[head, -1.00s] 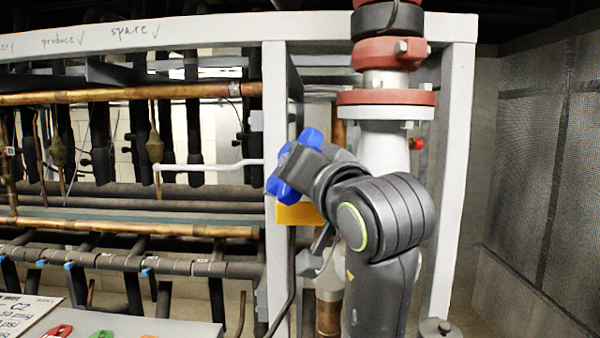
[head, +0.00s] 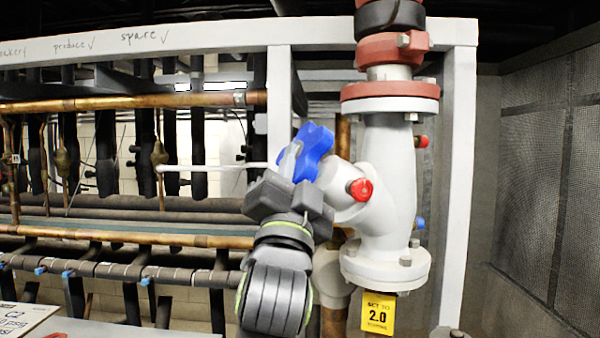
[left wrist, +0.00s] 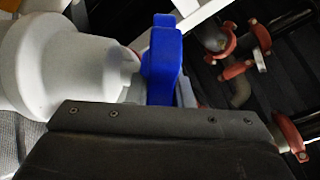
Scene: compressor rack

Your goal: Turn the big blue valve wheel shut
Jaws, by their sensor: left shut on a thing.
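The big blue valve wheel (head: 313,153) sits at the upper left end of a slanted stem on the white valve body (head: 385,200). My left gripper (head: 290,163) reaches up to the wheel from below and is shut on its left, lower part. In the left wrist view the blue wheel (left wrist: 162,62) stands just past the dark gripper housing, with the pale valve body (left wrist: 60,65) to its left. The fingertips are hard to make out there. My right gripper is not in view.
A red cap (head: 360,189) sticks out beside the wheel's stem. A yellow tag (head: 379,314) hangs below the valve. A pale upright post (head: 280,100) stands close to the left, with copper pipes (head: 130,103) behind. A mesh panel (head: 550,190) is at right.

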